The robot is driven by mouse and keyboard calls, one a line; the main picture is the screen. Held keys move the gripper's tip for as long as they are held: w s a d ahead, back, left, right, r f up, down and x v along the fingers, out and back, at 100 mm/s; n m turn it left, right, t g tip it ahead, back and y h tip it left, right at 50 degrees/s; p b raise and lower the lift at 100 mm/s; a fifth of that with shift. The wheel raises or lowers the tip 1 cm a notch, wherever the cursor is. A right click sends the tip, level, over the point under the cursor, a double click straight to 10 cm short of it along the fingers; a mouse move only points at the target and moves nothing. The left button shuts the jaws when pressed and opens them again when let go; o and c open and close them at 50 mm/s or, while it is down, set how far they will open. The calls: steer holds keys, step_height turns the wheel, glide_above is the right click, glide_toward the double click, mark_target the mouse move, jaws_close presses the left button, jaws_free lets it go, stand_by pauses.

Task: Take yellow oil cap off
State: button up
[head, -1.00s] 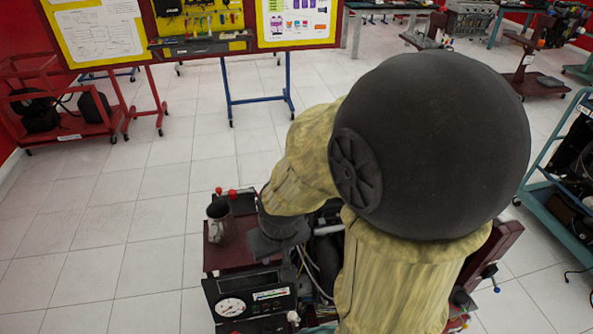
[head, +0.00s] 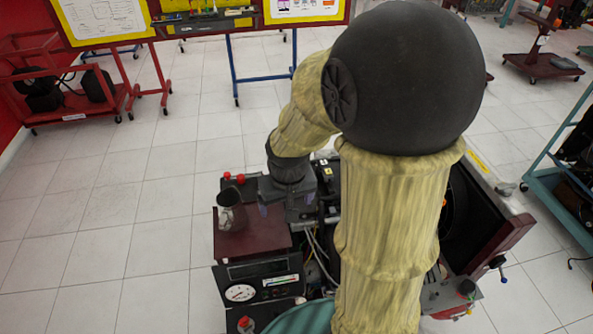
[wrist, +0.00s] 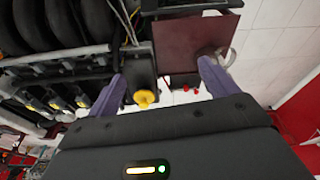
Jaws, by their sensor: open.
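The yellow oil cap (wrist: 145,98) shows in the wrist view, on the end of a dark block on the engine. It lies between the lines of my two fingers, nearer the left one. My gripper (wrist: 163,85) has its two purple fingers spread wide with nothing held between them. The fingertips appear apart from the cap. In the head view my gripper (head: 264,208) is over the engine trainer, beside its dark red panel (head: 250,241). The cap is hidden from the head view.
A metal cup (head: 231,212) stands on the dark red panel, close to my gripper. A box with a gauge (head: 240,293) is at the trainer's front. Black ribbed engine parts (wrist: 65,25) fill the wrist view's upper left. Tiled floor (head: 110,230) is clear to the left.

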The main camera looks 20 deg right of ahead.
steer(key=w+d+r+m+p, duration=0.1)
steer(key=w+d+r+p, duration=0.1)
steer(key=w, duration=0.3)
steer(key=w+d+r+m+p, duration=0.1)
steer(key=w+d+r+p, duration=0.1)
steer(key=w+d, duration=0.2)
steer(key=w+d+r+m+g+p, duration=0.1)
steer(key=w+d, duration=0.3)
steer(key=w, duration=0.4)
steer(key=shift+r+m+p, duration=0.4)
steer(key=shift+r+p, duration=0.1)
steer(key=shift+p, duration=0.4)
steer(key=f+p, duration=0.1)
steer(key=f, duration=0.3)
steer(key=w+f+p, duration=0.1)
steer(key=f, duration=0.3)
steer(key=f+p, duration=0.2)
steer(key=f, duration=0.2)
steer(key=shift+w+d+f, duration=0.1)
steer(key=shift+w+d, duration=0.1)
